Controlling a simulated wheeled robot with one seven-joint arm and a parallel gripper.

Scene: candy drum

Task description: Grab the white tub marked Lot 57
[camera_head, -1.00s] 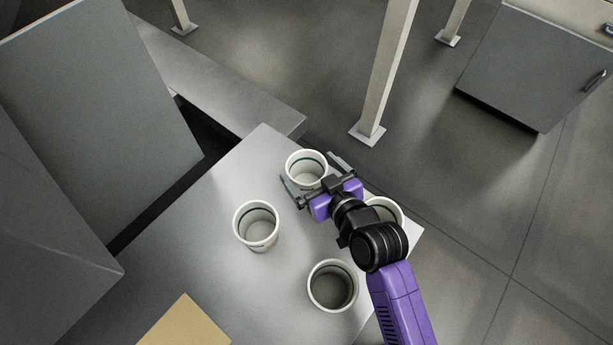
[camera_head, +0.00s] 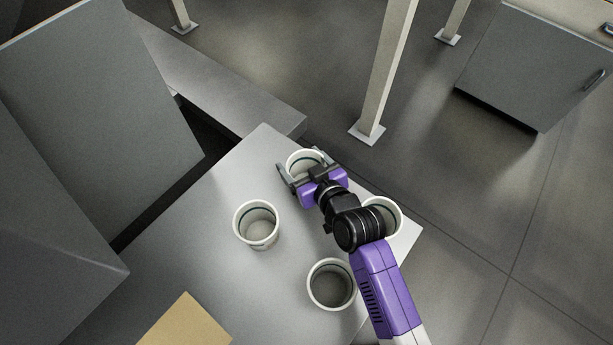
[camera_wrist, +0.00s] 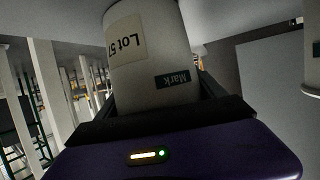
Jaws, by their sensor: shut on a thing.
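The white tub marked Lot 57 (camera_wrist: 155,50) fills the upper middle of the wrist view. Its label shows upside down, with a dark "Mark" tag beside it. In the head view the same tub (camera_head: 303,160) stands at the far corner of the grey table (camera_head: 190,240), open at the top. My gripper (camera_head: 303,170) has its fingers on either side of the tub and is shut on it. The gripper hides the tub's near side in the head view. I cannot tell whether the tub is off the table.
Three other white tubs stand on the table: one at left (camera_head: 257,228), one in front (camera_head: 331,284), one at right (camera_head: 384,216) partly behind my arm. A tan block (camera_head: 186,325) lies at the near edge. A pale post (camera_head: 386,75) rises beyond the table.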

